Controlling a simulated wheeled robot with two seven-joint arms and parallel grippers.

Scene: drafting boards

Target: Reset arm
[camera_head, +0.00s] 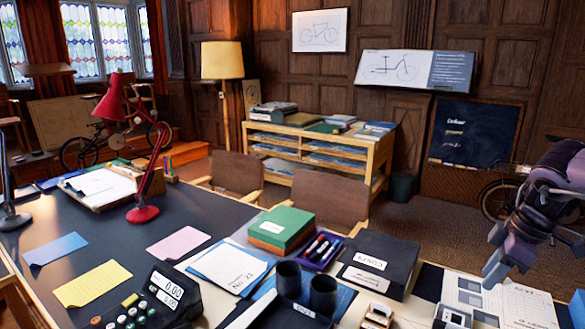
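My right arm comes in from the right edge in the head view, with the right gripper (496,262) pointing down and left above the right end of the dark desk (210,215). I see nothing held in it, but its fingers are too dark and angled to tell whether they are open or shut. Printed sheets (528,305) lie on the desk below it. My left gripper is not in view.
The desk is crowded: a red lamp (143,213), a calculator (160,297), dark cups (322,294), a green box (281,228), a black box (380,262) and a pen tray (318,250). Two chairs (330,200) stand behind it. Open floor (440,225) lies beyond, towards the chalkboard (475,132).

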